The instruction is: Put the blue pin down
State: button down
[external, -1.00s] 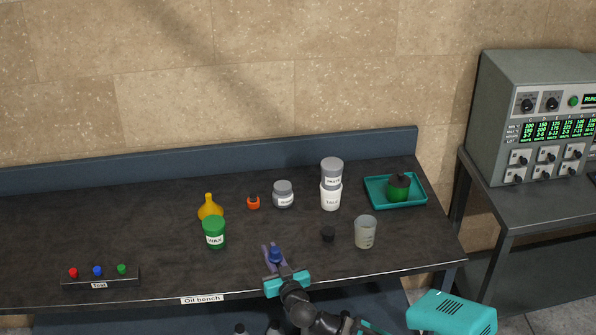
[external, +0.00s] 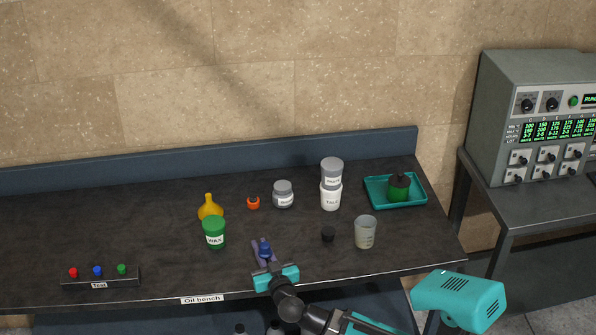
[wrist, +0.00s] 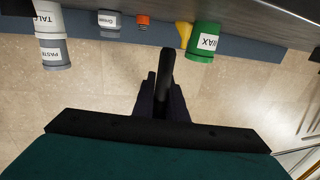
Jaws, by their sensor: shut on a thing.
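My gripper (external: 265,252) is shut on the blue pin (external: 265,246), low over the front middle of the dark bench (external: 160,260).
The green wax tub (external: 214,233) stands left of my gripper. A small black piece (external: 327,234) and a clear beaker (external: 365,232) stand to the right. The "Test" rack (external: 100,284) with red, blue and green tops is at front left. Bare bench lies between rack and gripper.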

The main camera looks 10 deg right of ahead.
jog(key=shift+w+a+r+p, duration=0.1)
jog(key=shift+w+a+p, duration=0.25)
jog(key=shift+p, duration=3.45)
jog(key=shift+w+a+f+p, duration=0.25)
jog(key=shift+w+a+p, duration=0.9)
jog(key=shift+p, duration=0.55)
jog(key=shift+w+a+f+p, duration=0.2)
jog(key=shift+w+a+p, duration=0.9)
jog(key=shift+p, duration=0.55)
jog(key=shift+d, duration=0.1)
jog(key=shift+w+a, duration=0.7)
notch_tip(320, 180, down, 3)
jog(key=shift+d+r, duration=0.1)
jog(key=shift+r, duration=0.1)
jog(key=shift+f, duration=0.4)
jog(key=shift+f+b, duration=0.15)
jog(key=shift+b, duration=0.4)
